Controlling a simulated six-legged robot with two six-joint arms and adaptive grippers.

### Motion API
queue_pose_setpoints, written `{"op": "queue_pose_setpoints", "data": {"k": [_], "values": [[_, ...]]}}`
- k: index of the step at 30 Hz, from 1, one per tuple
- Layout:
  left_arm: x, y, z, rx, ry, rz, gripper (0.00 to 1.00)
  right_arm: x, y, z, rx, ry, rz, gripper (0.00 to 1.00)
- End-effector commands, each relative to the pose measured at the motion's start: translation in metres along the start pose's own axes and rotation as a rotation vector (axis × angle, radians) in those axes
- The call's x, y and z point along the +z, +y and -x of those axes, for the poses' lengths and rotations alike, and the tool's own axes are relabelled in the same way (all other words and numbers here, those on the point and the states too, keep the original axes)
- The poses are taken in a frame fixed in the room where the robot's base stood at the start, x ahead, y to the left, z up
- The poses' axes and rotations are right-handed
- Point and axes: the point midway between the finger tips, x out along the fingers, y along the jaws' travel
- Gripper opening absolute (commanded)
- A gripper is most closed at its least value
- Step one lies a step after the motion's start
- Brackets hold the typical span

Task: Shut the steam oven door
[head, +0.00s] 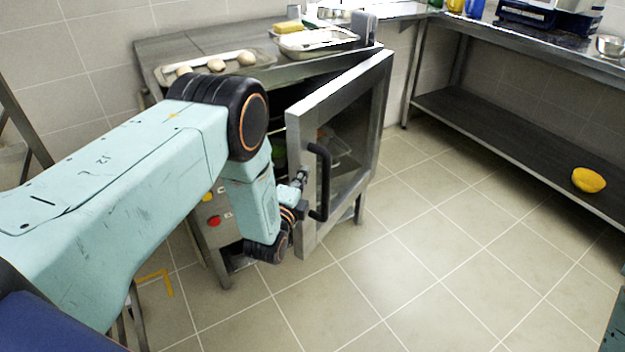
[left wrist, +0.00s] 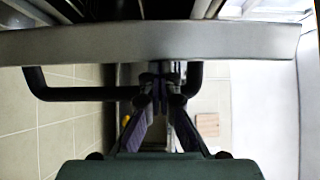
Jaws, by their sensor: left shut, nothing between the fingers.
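The steam oven door (head: 340,150), a steel frame around dark glass, stands open and swung out from the oven (head: 215,232). Its black bar handle (head: 322,185) is on the near, free edge. My left gripper (head: 300,178) is at that free edge, beside the handle, with its fingers shut and empty. In the left wrist view the closed fingertips (left wrist: 163,82) are close to the door's edge (left wrist: 120,42), between the two ends of the handle (left wrist: 75,95). Whether they touch the door is unclear. My left forearm hides part of the oven front. My right gripper is out of view.
A tray with several pale rounds (head: 215,66) and a metal pan (head: 315,42) stand on top of the oven. A steel table with a dark lower shelf (head: 520,135) and a yellow bowl (head: 588,180) stands at the right. The tiled floor (head: 430,250) before the door is clear.

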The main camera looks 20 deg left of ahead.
Motion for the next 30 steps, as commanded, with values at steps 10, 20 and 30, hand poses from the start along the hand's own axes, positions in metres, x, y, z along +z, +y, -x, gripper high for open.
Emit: {"op": "queue_pose_setpoints", "data": {"k": [10, 20, 30], "values": [[0.089, 0.0, -0.024, -0.007, -0.007, 0.002, 0.0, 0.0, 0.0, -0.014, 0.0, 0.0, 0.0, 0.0], [0.161, 0.002, -0.054, -0.004, -0.003, 0.0, 0.0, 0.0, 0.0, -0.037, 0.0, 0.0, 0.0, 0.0], [0.17, -0.001, -0.058, -0.001, -0.001, -0.001, 0.0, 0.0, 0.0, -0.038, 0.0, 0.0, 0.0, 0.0]]}}
